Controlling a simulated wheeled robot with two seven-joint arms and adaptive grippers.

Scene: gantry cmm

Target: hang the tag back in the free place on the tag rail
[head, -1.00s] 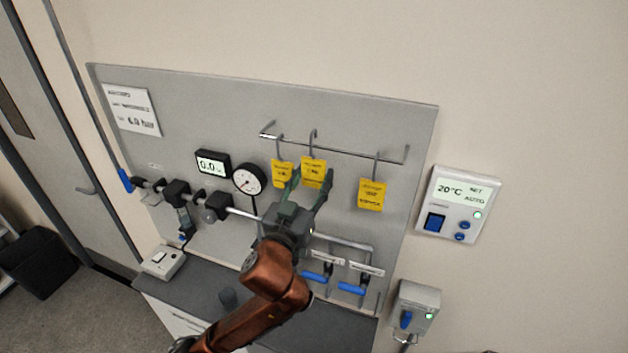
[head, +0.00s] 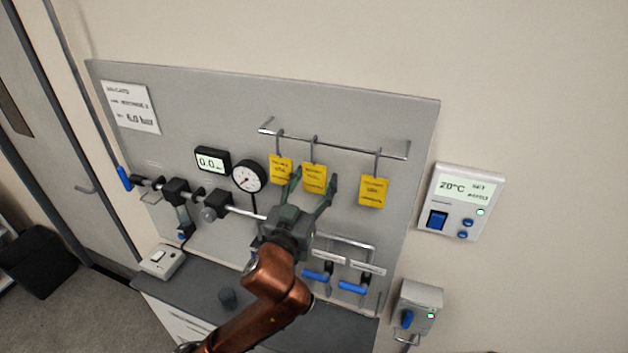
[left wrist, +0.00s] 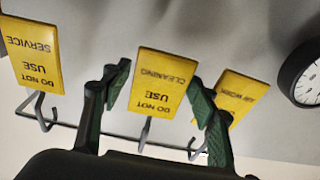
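Three yellow tags hang by grey hooks from the tag rail (head: 345,147) on the grey panel. They are the left tag (head: 280,165), the middle tag (head: 315,179) and the right tag (head: 373,192). In the left wrist view, upside down, the middle tag (left wrist: 162,82) reads "DO NOT USE CLEANING". My left gripper (head: 312,184) is open, one finger on each side of the middle tag's lower part. The wrist view shows a gap at one finger; the other is close to the tag's edge, and contact there is unclear. My right gripper is out of view.
A round gauge (head: 249,177) and a digital display (head: 212,161) are left of the tags. Pipework with blue-handled valves (head: 352,287) is below. A thermostat (head: 460,203) is on the wall at right. The rail is bare between the middle and right tags.

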